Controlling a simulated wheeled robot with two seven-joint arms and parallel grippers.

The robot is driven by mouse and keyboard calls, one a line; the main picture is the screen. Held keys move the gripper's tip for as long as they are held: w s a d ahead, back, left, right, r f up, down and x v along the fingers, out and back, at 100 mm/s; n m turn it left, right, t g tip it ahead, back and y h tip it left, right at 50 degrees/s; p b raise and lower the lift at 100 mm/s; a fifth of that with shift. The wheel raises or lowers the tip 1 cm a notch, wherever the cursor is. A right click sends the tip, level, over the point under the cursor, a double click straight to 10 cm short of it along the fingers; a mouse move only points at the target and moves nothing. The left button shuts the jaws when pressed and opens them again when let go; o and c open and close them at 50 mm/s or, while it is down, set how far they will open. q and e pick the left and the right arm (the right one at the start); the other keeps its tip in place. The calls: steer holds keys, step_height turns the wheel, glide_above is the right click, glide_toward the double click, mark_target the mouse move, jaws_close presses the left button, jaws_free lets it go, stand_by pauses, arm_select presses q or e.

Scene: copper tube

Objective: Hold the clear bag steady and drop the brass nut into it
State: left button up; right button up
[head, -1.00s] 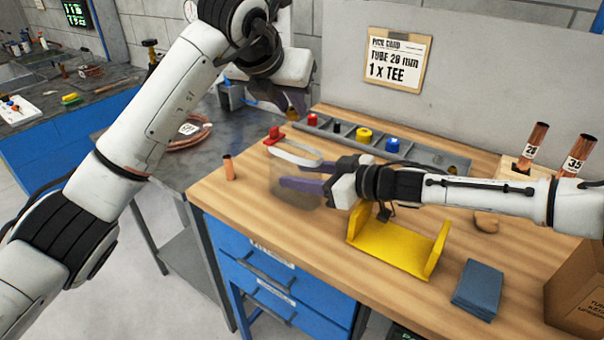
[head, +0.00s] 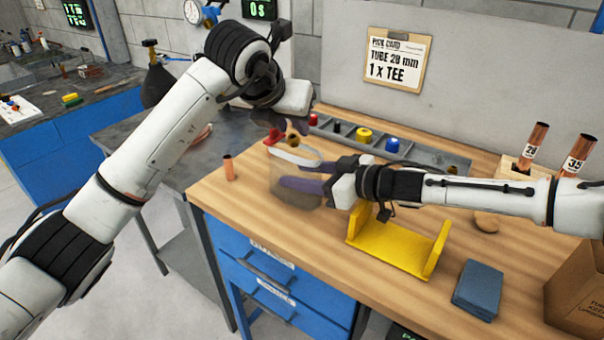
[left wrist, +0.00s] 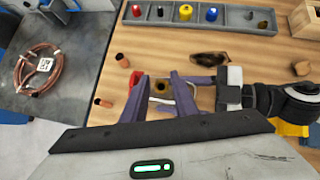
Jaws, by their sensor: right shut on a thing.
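The clear bag (head: 296,197) hangs as a faint, see-through shape from my right gripper (head: 283,170), above the wooden bench. A pale curved band lies along that gripper's upper finger. My left gripper (head: 280,125) is above and behind the bag in the head view. The brass nut (head: 293,138) is just at its fingertips. In the left wrist view, the nut (left wrist: 161,87) lies between the purple fingers of my left gripper (left wrist: 160,80), with a gap on both sides. The bag's opening is hard to make out.
A grey parts tray (head: 415,150) with coloured caps lies behind. A yellow bracket (head: 395,248) and blue cloth (head: 478,288) stand in front. A short copper tube (head: 229,168) stands at the left bench edge. A red item (head: 272,137) is close to my left gripper.

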arm_select(q)
steer(key=shift+o, duration=1.2)
steer(key=v, duration=1.2)
arm_select(e)
steer(key=o, duration=1.1)
steer(key=shift+o, duration=0.2)
